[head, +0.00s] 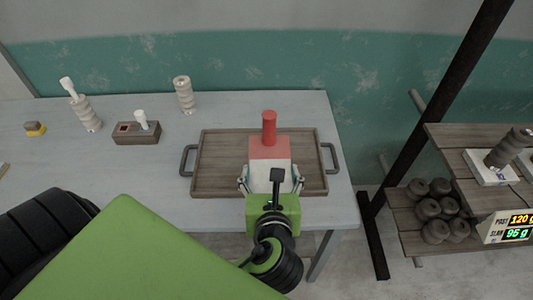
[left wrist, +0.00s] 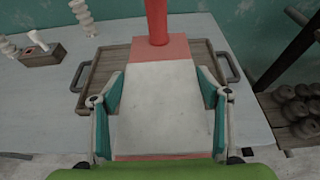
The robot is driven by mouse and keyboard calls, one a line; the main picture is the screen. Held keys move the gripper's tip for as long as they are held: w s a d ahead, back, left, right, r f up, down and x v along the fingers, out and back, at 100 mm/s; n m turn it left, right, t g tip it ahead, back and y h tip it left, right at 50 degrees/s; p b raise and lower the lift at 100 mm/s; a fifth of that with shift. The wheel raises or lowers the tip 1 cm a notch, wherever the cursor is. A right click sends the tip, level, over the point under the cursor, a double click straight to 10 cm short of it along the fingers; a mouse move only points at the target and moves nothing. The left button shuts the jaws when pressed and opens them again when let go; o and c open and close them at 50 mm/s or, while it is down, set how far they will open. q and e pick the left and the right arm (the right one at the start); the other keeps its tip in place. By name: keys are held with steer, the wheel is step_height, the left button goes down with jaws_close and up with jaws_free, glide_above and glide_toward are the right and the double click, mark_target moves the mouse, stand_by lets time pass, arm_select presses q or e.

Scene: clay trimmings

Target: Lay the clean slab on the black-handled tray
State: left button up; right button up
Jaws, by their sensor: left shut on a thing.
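My left gripper (head: 271,184) is shut on a pale slab (head: 268,172) with a red far end and an upright red post (head: 269,127) on that end. In the left wrist view the fingers (left wrist: 160,98) grip the sides of the slab (left wrist: 158,105); a red strip also shows at its near edge. The slab is over the right part of the brown wooden tray (head: 220,160), which has a dark handle at each end. I cannot tell whether slab and tray touch. The slab hides part of the tray. My right gripper is not in view.
A small box (head: 136,132) with a white peg and two ribbed pale posts (head: 184,95) stand at the table's back left. A yellow-and-grey block (head: 35,129) lies further left. A rack (head: 420,212) at right holds dark lumps, another slab with a post, and a display. The tray's left half is bare.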

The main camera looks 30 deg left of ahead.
mark_target(277, 156)
arm_select(q)
steer(key=x, duration=0.3)
steer(key=d+x, duration=0.1)
steer(key=x, duration=0.5)
steer(key=shift+w+d+f, duration=0.2)
steer(key=shift+w+f, duration=0.05)
steer(key=shift+w, duration=0.35)
steer(key=w+f, duration=0.2)
steer(key=w+a+f, duration=0.1)
steer(key=w+f, duration=0.1)
steer(key=f, duration=0.1)
steer(key=shift+w+a+f, duration=0.1)
steer(key=shift+a, duration=0.05)
steer(key=shift+w+a+f, duration=0.1)
steer(key=shift+w+f, duration=0.25)
steer(key=shift+f, duration=0.05)
step_height(277, 156, down, 3)
steer(key=shift+f, duration=0.15)
steer(key=o, duration=1.4)
steer(key=shift+f, duration=0.2)
steer(key=shift+c, duration=0.2)
steer(key=shift+r, duration=0.1)
